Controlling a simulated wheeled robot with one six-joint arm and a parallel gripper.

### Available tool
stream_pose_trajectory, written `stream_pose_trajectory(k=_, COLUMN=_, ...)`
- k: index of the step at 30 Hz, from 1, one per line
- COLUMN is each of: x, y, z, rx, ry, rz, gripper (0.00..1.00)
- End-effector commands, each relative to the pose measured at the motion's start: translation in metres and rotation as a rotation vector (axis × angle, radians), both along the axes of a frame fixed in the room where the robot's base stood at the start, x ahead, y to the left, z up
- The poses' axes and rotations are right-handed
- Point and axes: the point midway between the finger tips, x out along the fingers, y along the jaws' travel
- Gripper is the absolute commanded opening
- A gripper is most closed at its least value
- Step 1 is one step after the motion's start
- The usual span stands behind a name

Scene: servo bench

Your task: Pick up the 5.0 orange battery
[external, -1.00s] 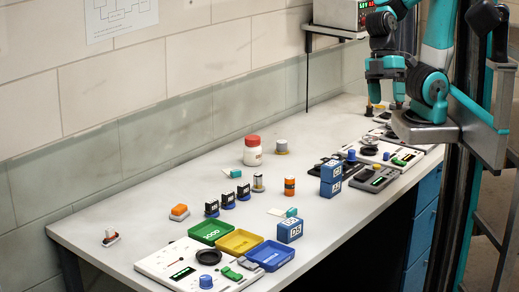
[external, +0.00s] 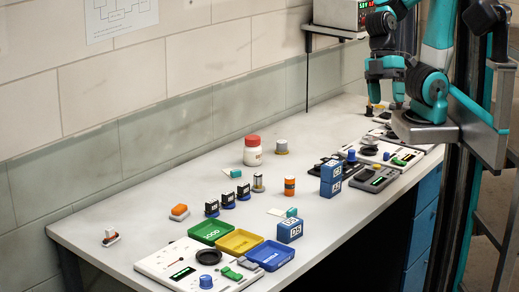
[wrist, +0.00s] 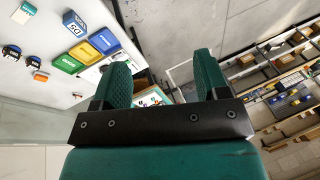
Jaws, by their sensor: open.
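An orange cylindrical battery (external: 290,186) with a dark band stands upright on the white bench, near its middle, left of the stacked blue boxes. Its label is too small to read. My gripper (external: 385,88) is high at the far right end of the bench, well away from the battery. In the wrist view my gripper (wrist: 160,57) has its two teal fingers spread wide with nothing between them. I cannot make out the battery in the wrist view.
Green, yellow (external: 239,243) and blue trays lie at the front. Bare bench surrounds the battery.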

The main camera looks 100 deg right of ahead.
Motion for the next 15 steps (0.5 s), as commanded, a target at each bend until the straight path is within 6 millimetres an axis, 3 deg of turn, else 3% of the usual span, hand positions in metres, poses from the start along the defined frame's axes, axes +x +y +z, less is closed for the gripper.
stream_pose_trajectory(k=15, x=0.0069, y=-0.0030, z=-0.0044, rx=-0.005, ry=-0.011, rz=0.012, gripper=0.64)
